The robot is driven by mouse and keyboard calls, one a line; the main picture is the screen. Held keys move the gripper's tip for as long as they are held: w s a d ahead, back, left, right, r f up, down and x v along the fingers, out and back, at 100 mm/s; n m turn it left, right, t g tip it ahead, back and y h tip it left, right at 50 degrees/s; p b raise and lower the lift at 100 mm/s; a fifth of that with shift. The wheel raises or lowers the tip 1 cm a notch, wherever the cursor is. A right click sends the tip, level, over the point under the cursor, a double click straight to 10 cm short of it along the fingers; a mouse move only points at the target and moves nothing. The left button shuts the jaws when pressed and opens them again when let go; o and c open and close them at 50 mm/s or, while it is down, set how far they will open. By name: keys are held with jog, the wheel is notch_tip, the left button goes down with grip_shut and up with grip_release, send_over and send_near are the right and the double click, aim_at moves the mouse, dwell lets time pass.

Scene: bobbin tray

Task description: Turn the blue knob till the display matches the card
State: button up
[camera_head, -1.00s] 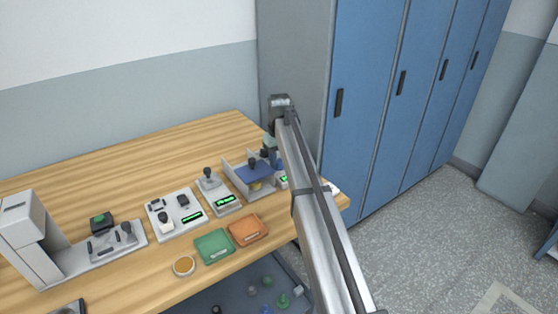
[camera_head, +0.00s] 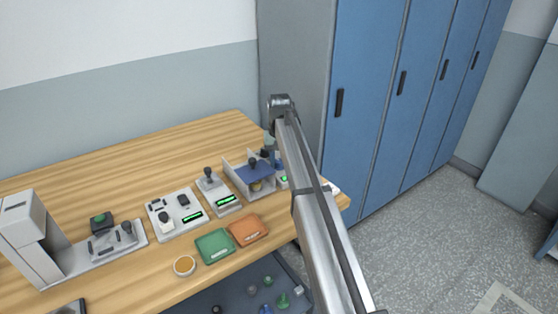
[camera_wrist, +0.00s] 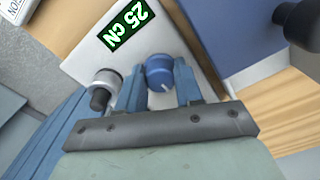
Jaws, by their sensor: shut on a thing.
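The blue knob (camera_wrist: 160,72) has a white pointer line and stands on a pale device panel (camera_wrist: 180,40). My gripper (camera_wrist: 160,86) is shut on the blue knob, with one blue finger on each side of it. In the head view my arm hides the knob, and only a small green part of the display (camera_head: 284,179) shows.
A grey-and-black post (camera_wrist: 103,88) stands close to the left finger. Further left are other devices with green displays (camera_head: 193,217), a green tray (camera_head: 214,246) and an orange tray (camera_head: 248,230).

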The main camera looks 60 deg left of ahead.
aim_at(279, 161)
jog(key=o, duration=1)
jog(key=shift+o, duration=0.2)
notch_tip(279, 161, up, 14)
jog(key=shift+f, duration=0.1)
dwell(0.4)
